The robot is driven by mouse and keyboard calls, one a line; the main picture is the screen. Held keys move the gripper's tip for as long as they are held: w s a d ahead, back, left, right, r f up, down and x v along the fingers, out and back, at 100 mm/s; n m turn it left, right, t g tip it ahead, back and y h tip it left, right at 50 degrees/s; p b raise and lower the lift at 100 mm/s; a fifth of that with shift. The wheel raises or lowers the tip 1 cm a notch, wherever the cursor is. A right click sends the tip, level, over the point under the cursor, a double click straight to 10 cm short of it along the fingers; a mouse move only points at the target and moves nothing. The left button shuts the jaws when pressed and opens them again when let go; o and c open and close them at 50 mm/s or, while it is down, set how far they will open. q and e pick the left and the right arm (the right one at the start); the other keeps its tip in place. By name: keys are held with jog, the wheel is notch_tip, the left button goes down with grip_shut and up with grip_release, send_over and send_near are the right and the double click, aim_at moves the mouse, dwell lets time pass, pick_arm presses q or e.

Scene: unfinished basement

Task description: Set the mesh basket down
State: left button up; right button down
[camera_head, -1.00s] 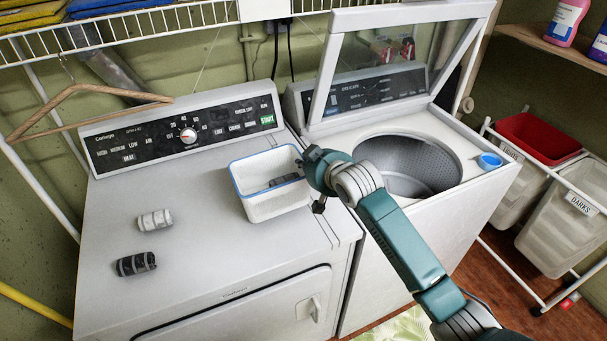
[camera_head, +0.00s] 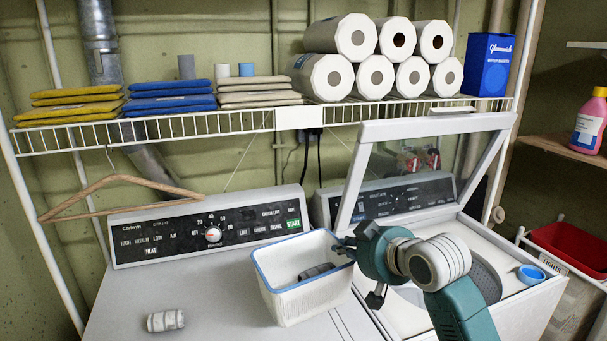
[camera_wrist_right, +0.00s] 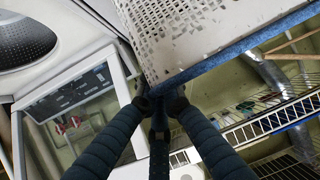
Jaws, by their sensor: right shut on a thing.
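The mesh basket (camera_head: 311,301) is white with a blue rim and has a dark grey roll (camera_head: 316,271) inside. It is over the right part of the dryer top (camera_head: 222,325); I cannot tell whether its bottom touches it. My right gripper (camera_head: 345,247) is shut on the basket's right rim, with my arm coming from the lower right. In the right wrist view the perforated wall (camera_wrist_right: 205,35) and blue rim fill the upper right, and the fingers (camera_wrist_right: 160,100) meet at the rim. My left gripper is not in view.
A light grey roll (camera_head: 165,321) lies on the dryer top at left. The open washer (camera_head: 510,275) with raised lid (camera_head: 436,126) stands at right, a blue cap (camera_head: 531,273) on it. A wire shelf (camera_head: 230,122) with cloths and paper rolls is above. A wooden hanger (camera_head: 120,183) hangs at left.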

jog(key=s+d+f+n+g+y+b, duration=0.1)
jog(key=s+d+f+n, duration=0.1)
jog(key=s, duration=0.7)
jog(key=s+d+f+n+g+y+b, duration=0.1)
jog(key=s+d+f, duration=0.3)
jog(key=s, duration=0.5)
jog(key=s+d+f+n+g+y+b, duration=0.1)
jog(key=s+d+f+n+g+y, duration=0.1)
jog(key=s, duration=0.6)
jog(key=shift+s+d+f+n+y, duration=0.4)
jog(key=shift+d+f+n, duration=0.1)
jog(key=shift+f, duration=0.3)
jog(key=shift+w+a, duration=0.1)
